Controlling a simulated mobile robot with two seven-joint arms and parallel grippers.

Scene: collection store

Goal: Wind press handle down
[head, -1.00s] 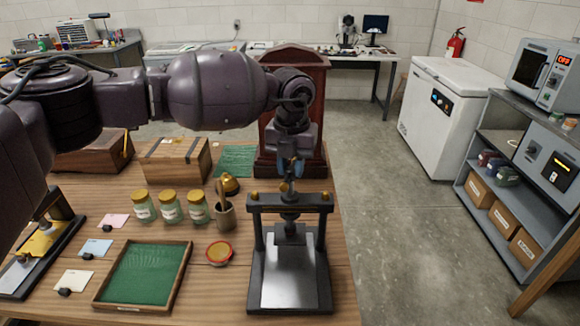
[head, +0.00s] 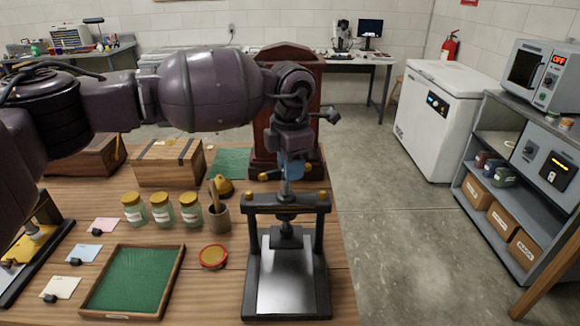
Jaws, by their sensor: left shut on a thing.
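The black press (head: 323,240) stands upright at the front right of the wooden table. Its frame has a crossbar with brass nuts, a central screw and a bright metal bed. The pressing plate (head: 286,238) hangs on the screw under the crossbar, above the bed; I cannot tell the exact gap. The press handle, with a brass knob (head: 263,177) at its left end, crosses the top of the screw. My left gripper (head: 291,174) points down above the press and is shut on the handle, hiding its middle. My right gripper is out of view.
Left of the press are a round red-rimmed tin (head: 213,257), a brush pot (head: 219,217), several jars and a green-lined tray (head: 133,283). A tall dark wooden case (head: 262,145) stands close behind. Open floor lies to the right.

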